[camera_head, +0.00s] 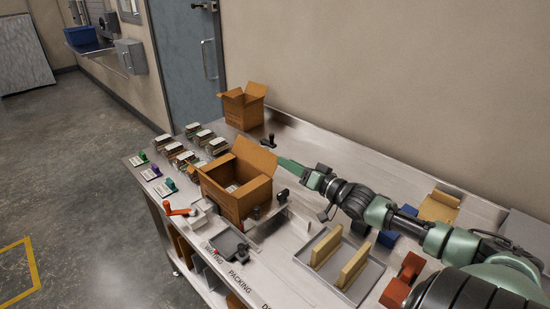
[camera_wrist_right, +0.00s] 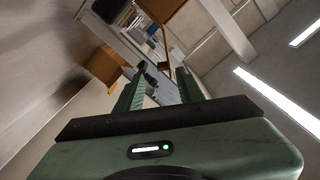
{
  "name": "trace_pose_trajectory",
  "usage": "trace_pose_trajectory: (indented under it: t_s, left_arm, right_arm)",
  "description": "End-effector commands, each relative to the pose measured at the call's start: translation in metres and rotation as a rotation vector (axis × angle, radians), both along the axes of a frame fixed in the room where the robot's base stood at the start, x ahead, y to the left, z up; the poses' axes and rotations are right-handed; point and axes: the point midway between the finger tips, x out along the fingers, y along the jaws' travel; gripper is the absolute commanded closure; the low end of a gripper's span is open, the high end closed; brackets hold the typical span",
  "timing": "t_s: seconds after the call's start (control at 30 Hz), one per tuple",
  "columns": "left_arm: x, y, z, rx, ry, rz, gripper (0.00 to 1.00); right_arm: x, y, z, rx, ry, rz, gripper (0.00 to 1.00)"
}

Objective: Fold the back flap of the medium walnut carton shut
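The brown carton (camera_head: 238,200) in the middle of the bench, seemingly the medium walnut one, is open at the top with something pale inside. Its back flap (camera_head: 254,154) stands up, tilted, on the far side. My right gripper (camera_head: 281,161) reaches in from the right, with its green fingertips close to the flap's right edge; I cannot tell if they touch. In the right wrist view its two fingers (camera_wrist_right: 158,80) stand apart with nothing held between them. A brown carton side (camera_wrist_right: 160,8) shows at that view's top. My left gripper is not in view.
Another open carton (camera_head: 243,109) stands at the bench's far end by the wall; it seems to show in the wrist view (camera_wrist_right: 105,66). Several small packs (camera_head: 182,158) lie left of the near carton. A tray (camera_head: 340,262) with tan blocks lies in front of my right arm.

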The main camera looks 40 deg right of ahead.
Motion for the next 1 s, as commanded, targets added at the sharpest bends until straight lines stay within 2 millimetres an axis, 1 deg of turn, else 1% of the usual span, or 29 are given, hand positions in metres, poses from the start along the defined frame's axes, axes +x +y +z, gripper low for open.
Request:
trace_pose_trajectory:
  t_s: [0.1,0.3,0.5,0.7,0.97,1.0]
  left_arm:
    - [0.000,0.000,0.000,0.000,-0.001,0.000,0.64]
    - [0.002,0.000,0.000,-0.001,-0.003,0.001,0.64]
    - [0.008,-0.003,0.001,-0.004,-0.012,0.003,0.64]
    - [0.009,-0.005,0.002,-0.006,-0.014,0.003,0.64]
    - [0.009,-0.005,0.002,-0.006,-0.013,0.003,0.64]
    - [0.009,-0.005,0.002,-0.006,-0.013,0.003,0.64]
  right_arm:
    - [0.016,0.001,0.003,-0.003,-0.004,0.000,0.62]
    - [0.040,0.004,0.003,-0.002,-0.004,0.000,0.62]
    - [0.057,0.005,0.002,-0.001,-0.002,0.000,0.62]
    - [0.064,0.006,0.001,-0.002,0.001,0.001,0.62]
    - [0.065,0.006,0.000,-0.002,0.001,0.001,0.62]
    - [0.065,0.006,0.000,-0.002,0.001,0.001,0.68]
